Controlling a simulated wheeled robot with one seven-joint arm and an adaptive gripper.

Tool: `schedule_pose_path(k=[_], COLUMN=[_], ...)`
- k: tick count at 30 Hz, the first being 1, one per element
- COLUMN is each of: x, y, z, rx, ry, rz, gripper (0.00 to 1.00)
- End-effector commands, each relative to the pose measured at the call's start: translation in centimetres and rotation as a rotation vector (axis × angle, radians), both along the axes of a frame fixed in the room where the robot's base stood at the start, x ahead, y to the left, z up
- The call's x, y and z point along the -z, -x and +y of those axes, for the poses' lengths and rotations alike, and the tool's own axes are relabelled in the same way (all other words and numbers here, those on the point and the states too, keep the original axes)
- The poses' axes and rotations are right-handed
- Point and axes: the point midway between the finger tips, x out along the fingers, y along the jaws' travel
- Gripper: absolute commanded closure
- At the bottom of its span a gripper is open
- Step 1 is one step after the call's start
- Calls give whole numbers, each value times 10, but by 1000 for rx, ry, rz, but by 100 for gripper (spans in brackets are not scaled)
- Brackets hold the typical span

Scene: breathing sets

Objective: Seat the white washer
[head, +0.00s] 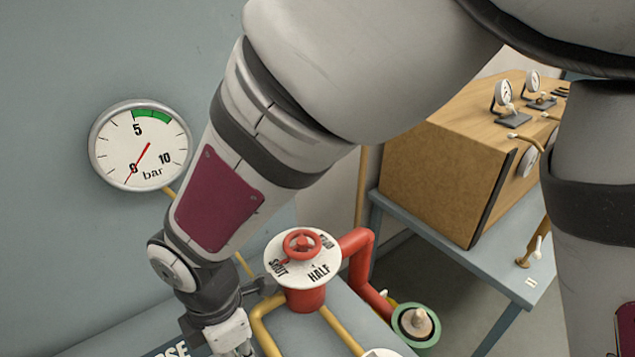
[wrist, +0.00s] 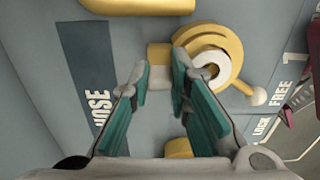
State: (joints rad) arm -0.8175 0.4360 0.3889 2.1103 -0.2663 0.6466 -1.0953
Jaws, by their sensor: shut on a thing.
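In the wrist view a white ring that looks like the white washer (wrist: 222,66) lies against a yellow round fitting (wrist: 205,36), just right of my right fingertip. I cannot tell whether this piece belongs to the ring. The right finger hides part of the ring's left side. A lever with a pale ball end (wrist: 257,96) sticks out from the fitting. In the head view my gripper (head: 236,346) is cut off by the bottom edge.
A red valve (head: 303,245) with a white SHUT/HALF dial stands right of my gripper, with red and yellow pipes. A green-rimmed cup (head: 432,345) is beyond it. A gauge (head: 140,145) hangs on the wall. A wooden box (head: 450,165) sits on a table behind.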

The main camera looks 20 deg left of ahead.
Motion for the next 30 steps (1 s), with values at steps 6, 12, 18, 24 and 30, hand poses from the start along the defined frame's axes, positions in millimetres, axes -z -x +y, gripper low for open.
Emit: schedule_pose_path(k=[6, 12, 18, 24, 30], x=[6, 10, 9, 8, -9], y=[0, 0, 0, 0, -1], z=[0, 0, 0, 0, 1], rx=[-2, -2, -2, -1, 1], ry=[0, 0, 1, 0, -4], rz=[0, 0, 1, 0, -3], gripper=[100, 80, 59, 59, 59])
